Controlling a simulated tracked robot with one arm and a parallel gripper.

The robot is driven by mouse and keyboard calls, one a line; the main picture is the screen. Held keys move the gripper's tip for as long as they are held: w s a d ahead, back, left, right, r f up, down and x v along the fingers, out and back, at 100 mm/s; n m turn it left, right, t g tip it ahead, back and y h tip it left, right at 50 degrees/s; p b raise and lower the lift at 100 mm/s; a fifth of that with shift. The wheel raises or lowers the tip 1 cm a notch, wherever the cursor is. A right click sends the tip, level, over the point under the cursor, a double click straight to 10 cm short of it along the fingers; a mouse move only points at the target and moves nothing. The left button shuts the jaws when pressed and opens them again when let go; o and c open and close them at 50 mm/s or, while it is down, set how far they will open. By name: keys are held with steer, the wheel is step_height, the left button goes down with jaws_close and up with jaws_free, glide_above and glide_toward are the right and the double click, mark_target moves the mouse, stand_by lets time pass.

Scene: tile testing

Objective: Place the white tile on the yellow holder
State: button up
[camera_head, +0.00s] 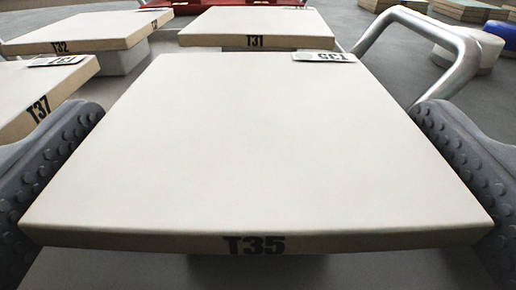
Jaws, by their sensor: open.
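A large white tile (256,130) marked T35 on its front edge fills the middle of the view and lies flat. A small tag (324,57) lies on its far right corner. My gripper (258,170) is open, with one grey studded jaw at the tile's left side and the other at its right side. The jaws are at or very close to the side edges; I cannot tell whether they touch. The support under the tile is mostly hidden. I see no yellow holder in this view.
More white tiles stand on blocks behind: T31 (256,24), T32 (92,30) and T37 (30,88). A bent metal rail (455,45) rises at the right. Wooden blocks (460,10) and a blue object (502,33) are at the far right.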

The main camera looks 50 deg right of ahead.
steer(key=shift+f+b, duration=0.15)
steer(key=shift+b, duration=0.45)
steer(key=p+v, duration=0.3)
steer(key=v, duration=1)
steer(key=shift+s+a+r+p, duration=0.25)
steer(key=shift+s+r+p, duration=0.05)
steer(key=shift+s+p, duration=0.05)
